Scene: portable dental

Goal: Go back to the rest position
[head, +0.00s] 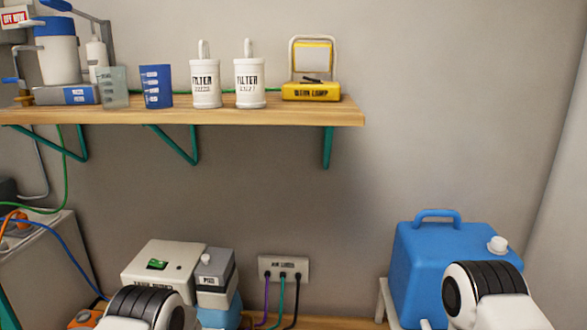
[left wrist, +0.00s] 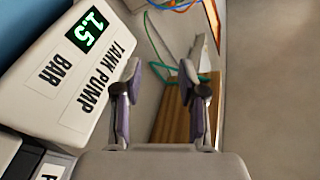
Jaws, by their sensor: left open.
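My left gripper (left wrist: 162,95) is open in the left wrist view, with nothing between its fingers. It hangs beside a white box marked TANK PUMP BAR (left wrist: 75,75), whose green display reads 1.5. In the head view, parts of both my arms show at the bottom edge, one at the lower left in front of the white box (head: 150,262) and one at the lower right in front of a blue jug. Neither gripper's fingers show in the head view. The right gripper is out of view.
A wooden shelf (head: 200,113) holds cups, two white filter canisters (head: 205,85) and a yellow lamp (head: 312,90). Below are an outlet block (head: 284,268) with cables and a blue jug (head: 430,265). An orange item (head: 84,319) sits lower left. The wall between shelf and jug is clear.

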